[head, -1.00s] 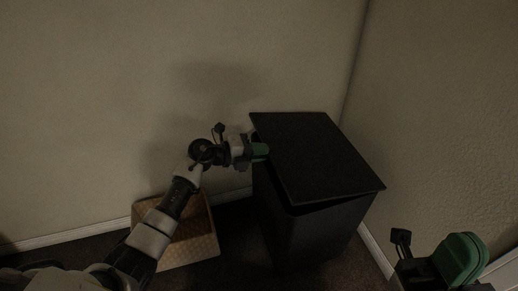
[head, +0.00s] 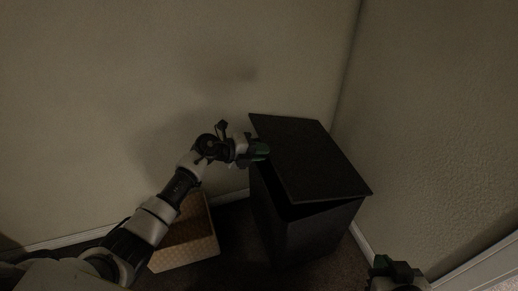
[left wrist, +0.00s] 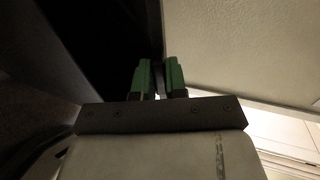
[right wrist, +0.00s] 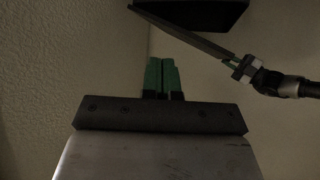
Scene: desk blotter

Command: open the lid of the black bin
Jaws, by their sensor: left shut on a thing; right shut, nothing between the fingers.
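The black bin (head: 300,238) stands near the room corner. Its flat black lid (head: 310,158) is slightly raised and tilted, with a dark gap showing under its front edge. My left gripper (head: 262,150), with green fingers, is shut on the lid's left edge. In the left wrist view its fingers (left wrist: 158,68) meet at a dark edge. The lid (right wrist: 180,32) shows as a thin slanted plate in the right wrist view, with the left gripper at its lower end. My right gripper (right wrist: 162,64) is shut and empty, apart from the bin at lower right in the head view.
A woven tan basket (head: 192,240) stands on the dark carpet left of the bin, partly behind my left arm. Pale walls (head: 150,70) rise close behind and to the right of the bin.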

